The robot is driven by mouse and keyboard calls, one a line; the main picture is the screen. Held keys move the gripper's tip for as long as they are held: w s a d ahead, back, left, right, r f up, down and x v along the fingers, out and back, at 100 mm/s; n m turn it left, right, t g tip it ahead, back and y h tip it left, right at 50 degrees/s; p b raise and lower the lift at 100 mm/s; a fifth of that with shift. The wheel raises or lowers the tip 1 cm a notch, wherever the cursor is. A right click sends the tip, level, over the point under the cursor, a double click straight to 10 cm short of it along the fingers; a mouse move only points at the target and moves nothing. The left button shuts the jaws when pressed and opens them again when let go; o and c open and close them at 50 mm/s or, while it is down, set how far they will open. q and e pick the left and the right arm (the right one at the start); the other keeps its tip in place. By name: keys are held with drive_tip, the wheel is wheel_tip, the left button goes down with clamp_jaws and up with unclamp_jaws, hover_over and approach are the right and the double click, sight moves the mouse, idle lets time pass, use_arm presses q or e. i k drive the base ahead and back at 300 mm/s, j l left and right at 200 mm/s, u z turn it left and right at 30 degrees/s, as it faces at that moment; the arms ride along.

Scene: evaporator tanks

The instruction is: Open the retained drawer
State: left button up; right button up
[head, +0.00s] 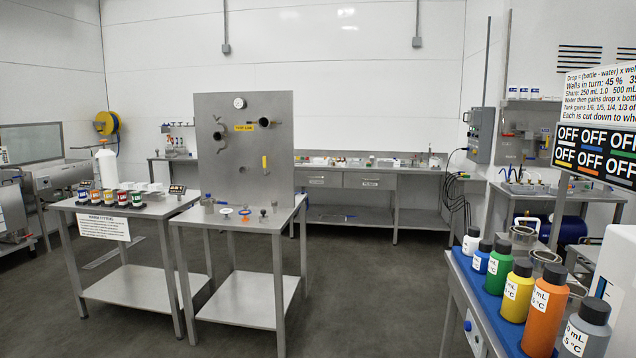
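Two grey drawers sit side by side under the top of the long steel bench (420,171) against the back wall. The left drawer (336,183) and the right drawer (352,184) both look closed, their fronts flush with the bench. Each carries a small pale label, too small to read, so I cannot tell which is the retained drawer. The upright steel panel in front ends just left of the left drawer. Neither of my grippers is in view.
A steel table with the upright panel (215,150) and a table with several colored jars (109,198) stand in front, left of the drawers. Several colored bottles (516,290) stand on a bench at the near right. Open floor (375,290) lies between.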

sight(302, 178)
drive_tip(key=i+z, duration=0.15)
drive_tip(key=i, duration=6)
